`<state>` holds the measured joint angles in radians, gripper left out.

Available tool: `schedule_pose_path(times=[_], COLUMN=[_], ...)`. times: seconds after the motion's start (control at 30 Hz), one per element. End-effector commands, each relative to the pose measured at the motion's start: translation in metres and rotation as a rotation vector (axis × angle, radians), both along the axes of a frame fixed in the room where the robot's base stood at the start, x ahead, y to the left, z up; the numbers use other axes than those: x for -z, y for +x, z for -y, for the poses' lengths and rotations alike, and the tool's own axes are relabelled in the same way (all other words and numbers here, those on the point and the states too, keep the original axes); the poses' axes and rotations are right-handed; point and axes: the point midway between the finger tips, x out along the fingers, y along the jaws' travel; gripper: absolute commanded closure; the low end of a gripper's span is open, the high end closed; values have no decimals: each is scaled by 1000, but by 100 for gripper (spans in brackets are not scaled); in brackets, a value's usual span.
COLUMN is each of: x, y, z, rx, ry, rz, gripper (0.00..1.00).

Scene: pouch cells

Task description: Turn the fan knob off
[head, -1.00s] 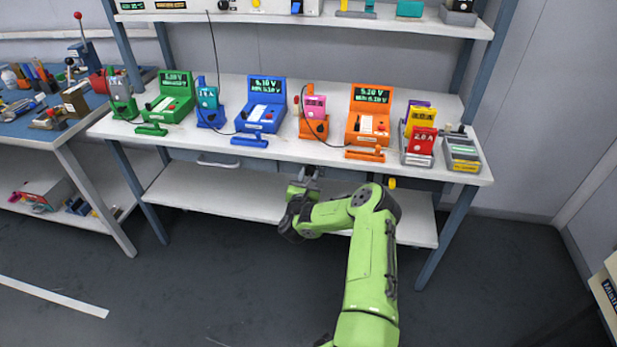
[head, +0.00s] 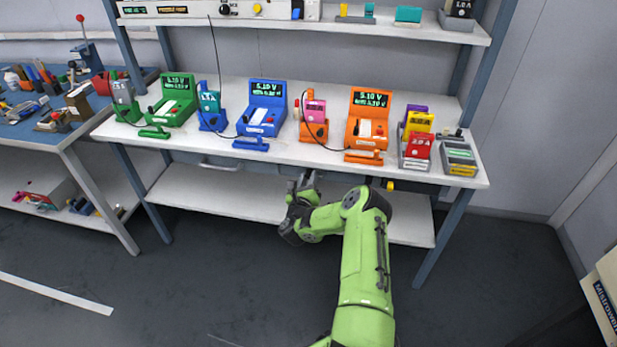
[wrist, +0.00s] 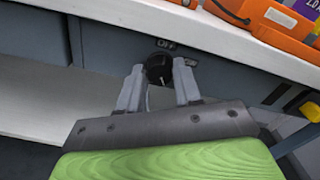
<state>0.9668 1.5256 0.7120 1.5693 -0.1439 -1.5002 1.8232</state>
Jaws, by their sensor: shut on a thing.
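The fan knob (wrist: 158,66) is a round black knob on the dark front panel under the white bench top. A light line shows on its lower part in the wrist view. A label reading OFF sits above it, and a second label, hard to read, is at its right. My gripper (wrist: 158,74) has one finger on each side of the knob and is shut on it. In the head view my gripper (head: 303,182) is at the bench's front edge, and the knob is too hidden to make out.
The white bench top (head: 230,155) overhangs the knob. Green (head: 172,98), blue (head: 265,106) and orange (head: 368,117) testers stand on it. A yellow part (wrist: 309,110) juts from the panel at right. A lower shelf (head: 215,195) lies below, with open floor in front.

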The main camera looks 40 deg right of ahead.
Motion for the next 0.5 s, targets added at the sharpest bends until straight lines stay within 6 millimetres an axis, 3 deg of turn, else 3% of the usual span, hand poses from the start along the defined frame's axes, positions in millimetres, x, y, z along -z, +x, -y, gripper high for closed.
schedule_pose_path(times=[0.5], x=[-2], y=[1], z=[-1], rx=[-2], ry=[-298], rz=[-386], gripper=[97])
